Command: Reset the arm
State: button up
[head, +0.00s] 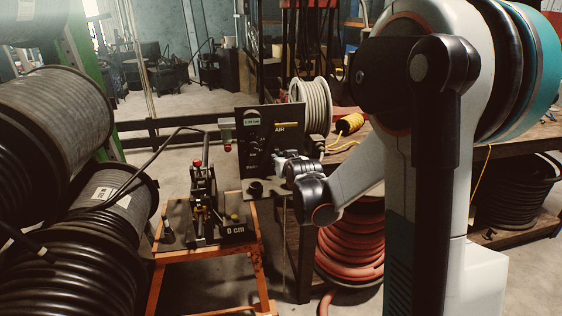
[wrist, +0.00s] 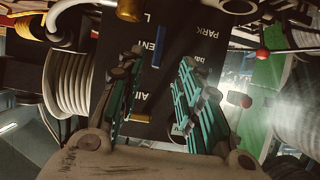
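My gripper (wrist: 160,85) is open in the wrist view, its two teal-and-black fingers apart with nothing between them. They point at the black control panel (wrist: 143,160), which appears rotated there and bears lettering such as PARK. In the head view my gripper (head: 290,166) is in front of the right side of the black panel (head: 262,140), which is marked AIR. I cannot tell whether it touches the panel. My arm reaches in from the right, bent down at the elbow.
A crimping machine (head: 203,205) stands on an orange-framed cart (head: 264,262), with a "0 cm" label. Large black hose reels (head: 50,115) crowd the left. A red hose coil (head: 350,245) lies below my arm. A white reel (head: 311,105) and a yellow cord (head: 349,124) stand behind.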

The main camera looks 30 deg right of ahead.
jog(key=shift+s+r, duration=0.15)
jog(key=shift+s, duration=0.15)
jog(key=shift+a, duration=0.1)
